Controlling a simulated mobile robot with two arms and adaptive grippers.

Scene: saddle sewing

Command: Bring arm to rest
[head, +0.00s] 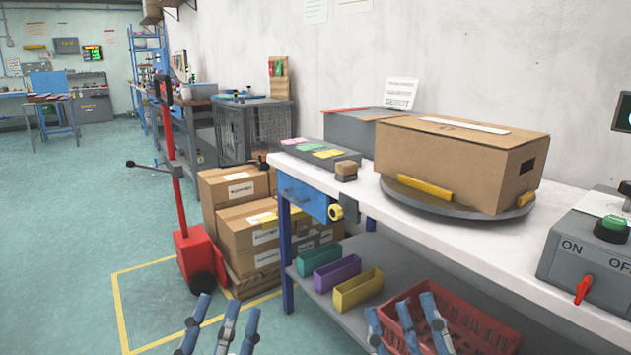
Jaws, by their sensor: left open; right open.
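My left gripper (222,322) is at the bottom of the head view, left of centre, with its blue-grey fingers apart and nothing between them. My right gripper (408,312) is at the bottom, right of centre, with its fingers spread and empty. It appears in front of the red crate under the workbench. Only the finger ends of both grippers show; the rest of both arms is out of view.
A white-topped workbench (440,215) runs along the wall, bearing a cardboard box (450,165) on a round turntable (415,203) and a grey switch box (590,255). Beneath are small bins and a red crate (480,325). Stacked cartons (245,230) and a red pallet jack (195,250) stand left. Floor is open further left.

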